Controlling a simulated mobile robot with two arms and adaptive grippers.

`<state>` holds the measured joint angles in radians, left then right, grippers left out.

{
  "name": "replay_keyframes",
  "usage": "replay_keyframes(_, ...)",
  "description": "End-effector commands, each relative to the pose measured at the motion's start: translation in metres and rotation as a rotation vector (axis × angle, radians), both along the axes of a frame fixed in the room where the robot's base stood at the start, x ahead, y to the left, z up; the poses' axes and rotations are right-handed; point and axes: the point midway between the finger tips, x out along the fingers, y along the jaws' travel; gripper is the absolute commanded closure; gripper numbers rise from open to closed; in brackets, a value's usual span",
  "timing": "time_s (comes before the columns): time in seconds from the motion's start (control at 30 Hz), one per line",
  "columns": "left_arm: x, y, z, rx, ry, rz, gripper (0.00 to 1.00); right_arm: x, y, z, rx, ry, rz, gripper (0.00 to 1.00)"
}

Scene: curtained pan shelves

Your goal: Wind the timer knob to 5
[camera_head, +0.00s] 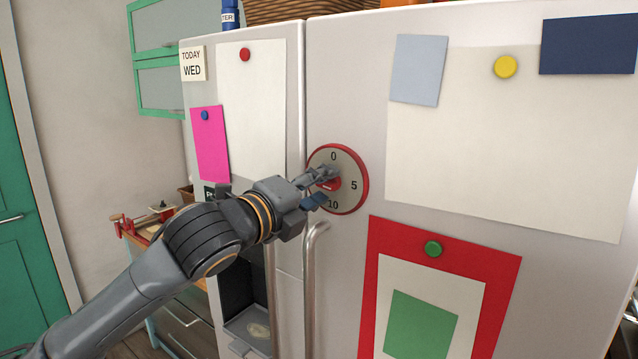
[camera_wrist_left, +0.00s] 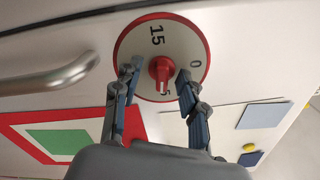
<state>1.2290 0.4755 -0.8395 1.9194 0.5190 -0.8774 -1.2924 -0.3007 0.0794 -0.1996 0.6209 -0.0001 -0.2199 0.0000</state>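The timer is a round grey dial (camera_head: 349,166) with a red rim on the white fridge door; 0, 5 and 10 show in the head view. Its red knob (camera_wrist_left: 160,70) is at the dial's centre. In the left wrist view, the knob's white mark points down toward the partly hidden 5, with 0 at right and 15 at top. My left gripper (camera_wrist_left: 157,72) is open, its fingers on either side of the knob with visible gaps. In the head view, the left gripper (camera_head: 322,187) covers the dial's left part. My right gripper is not in view.
A metal door handle (camera_head: 311,290) stands just below the dial, close to my left gripper. Papers and magnets, including a red-framed sheet (camera_head: 507,275) and a large white sheet (camera_head: 500,150), are on the door. A workbench with a red clamp (camera_head: 128,226) is at left.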

Motion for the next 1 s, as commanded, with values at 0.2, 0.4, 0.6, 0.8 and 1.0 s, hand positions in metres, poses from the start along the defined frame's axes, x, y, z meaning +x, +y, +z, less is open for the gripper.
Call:
replay_keyframes(0.2,0.0,-0.0001,0.0006,-0.002,0.0,0.001,0.56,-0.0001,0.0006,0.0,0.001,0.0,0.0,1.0)
replay_keyframes(0.4,-0.0019,0.0016,0.001,-0.003,0.001,0.001,0.56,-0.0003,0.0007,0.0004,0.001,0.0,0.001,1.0)
replay_keyframes(0.6,-0.0013,0.0005,0.002,-0.004,0.001,0.001,0.56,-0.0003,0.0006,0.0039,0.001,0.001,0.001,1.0)
replay_keyframes(0.8,-0.0008,-0.0007,0.0013,-0.005,0.001,0.0,0.56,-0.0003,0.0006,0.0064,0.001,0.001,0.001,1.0)
replay_keyframes(1.0,-0.0007,-0.0007,0.0009,-0.004,0.001,0.001,0.39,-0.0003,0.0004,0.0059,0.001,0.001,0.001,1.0)
